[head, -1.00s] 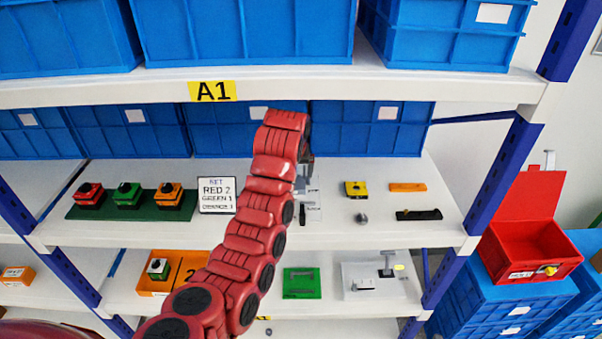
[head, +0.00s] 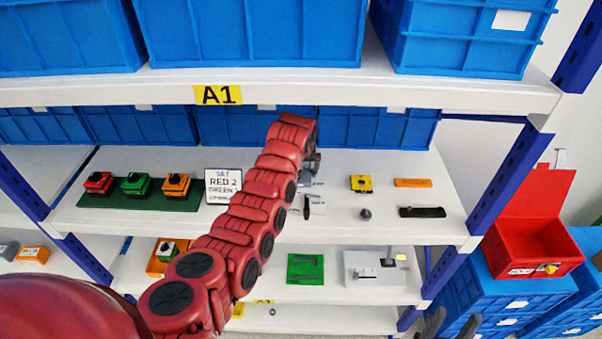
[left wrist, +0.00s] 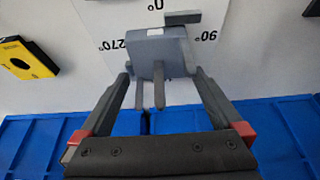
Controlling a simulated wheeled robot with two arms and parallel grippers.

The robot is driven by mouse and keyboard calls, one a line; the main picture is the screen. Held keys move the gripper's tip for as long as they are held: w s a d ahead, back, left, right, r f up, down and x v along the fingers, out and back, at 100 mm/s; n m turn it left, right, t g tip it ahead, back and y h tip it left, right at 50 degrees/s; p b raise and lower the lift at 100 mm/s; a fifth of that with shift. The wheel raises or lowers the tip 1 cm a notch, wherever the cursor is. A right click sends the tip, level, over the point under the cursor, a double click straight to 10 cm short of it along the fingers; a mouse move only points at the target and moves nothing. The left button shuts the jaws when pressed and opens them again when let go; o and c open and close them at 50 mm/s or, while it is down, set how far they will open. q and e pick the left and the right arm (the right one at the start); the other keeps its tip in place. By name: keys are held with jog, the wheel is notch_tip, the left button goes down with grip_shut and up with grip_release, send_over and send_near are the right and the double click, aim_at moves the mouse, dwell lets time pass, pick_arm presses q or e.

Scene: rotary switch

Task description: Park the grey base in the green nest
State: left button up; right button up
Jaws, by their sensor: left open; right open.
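The grey base (left wrist: 157,50) stands on a white card with degree marks in the left wrist view. It lies between the fingers of my open left gripper (left wrist: 160,78), and I cannot tell whether they touch it. In the head view a grey part of it (head: 306,180) shows beside the end of my left arm, which hides the rest. The bright green nest (head: 305,268) sits on the lower shelf, right of my left arm, and nothing grey stands in it. My right gripper (head: 452,324) is open and empty at the bottom right of the head view.
On the middle shelf are a dark green tray (head: 125,201) with three switches, a sign (head: 222,186), a yellow block (head: 361,183) and a black bar (head: 422,212). A white fixture (head: 375,268) stands right of the nest. The upper shelf edge (head: 440,94) overhangs. A red box (head: 535,240) is at right.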

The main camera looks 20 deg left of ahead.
pick_arm(q)
jog(key=shift+w+f, duration=0.1)
jog(key=shift+f, duration=0.05)
jog(key=shift+c, duration=0.3)
jog(key=c, duration=1.2)
